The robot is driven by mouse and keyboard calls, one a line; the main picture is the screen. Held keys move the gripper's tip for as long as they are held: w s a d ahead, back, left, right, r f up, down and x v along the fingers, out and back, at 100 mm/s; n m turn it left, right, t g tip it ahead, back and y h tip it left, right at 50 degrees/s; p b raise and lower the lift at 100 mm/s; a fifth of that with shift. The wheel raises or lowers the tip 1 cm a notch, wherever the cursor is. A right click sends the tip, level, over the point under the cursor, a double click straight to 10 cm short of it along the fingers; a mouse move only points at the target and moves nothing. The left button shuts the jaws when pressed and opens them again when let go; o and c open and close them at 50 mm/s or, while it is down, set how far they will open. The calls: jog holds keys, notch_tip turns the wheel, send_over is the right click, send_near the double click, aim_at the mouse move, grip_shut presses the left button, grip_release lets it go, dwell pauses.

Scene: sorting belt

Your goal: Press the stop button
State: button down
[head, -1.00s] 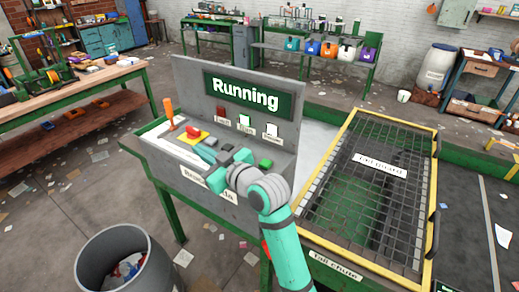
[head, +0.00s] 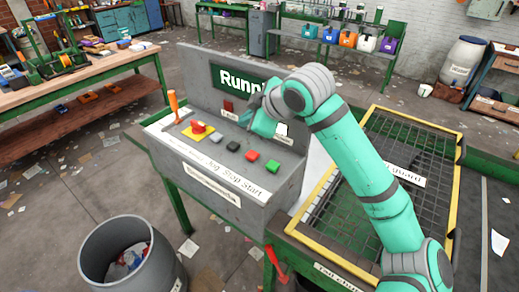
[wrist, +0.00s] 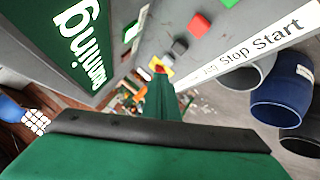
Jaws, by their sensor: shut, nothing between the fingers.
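The stop button (head: 252,155) is a small red square on the sloped console top, above the printed word "Stop". It also shows in the wrist view (wrist: 199,25). On the console a green start button (head: 272,166) sits to its right and a dark grey jog button (head: 233,146) to its left. My teal gripper (head: 246,119) is shut and empty, behind and above the button row, close to the display panel. In the wrist view its closed fingers (wrist: 160,100) point away from the stop button. The display (head: 228,80) reads "Running", partly hidden by my arm in the head view.
A red mushroom button (head: 198,127) on a yellow base and an orange lever (head: 174,104) stand on the console's left. A yellow-framed mesh guard (head: 330,215) lies to the right, under my arm. A grey bin (head: 128,250) stands in front left.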

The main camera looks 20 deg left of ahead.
jog(key=d, duration=0.2)
send_over(255, 156)
jog(key=shift+h, duration=0.4)
notch_tip(255, 156, down, 6)
jog(key=shift+s+a+f, duration=0.1)
jog(key=shift+a+f, duration=0.05)
jog(key=shift+f, duration=1.05)
jog(key=shift+d, duration=0.2)
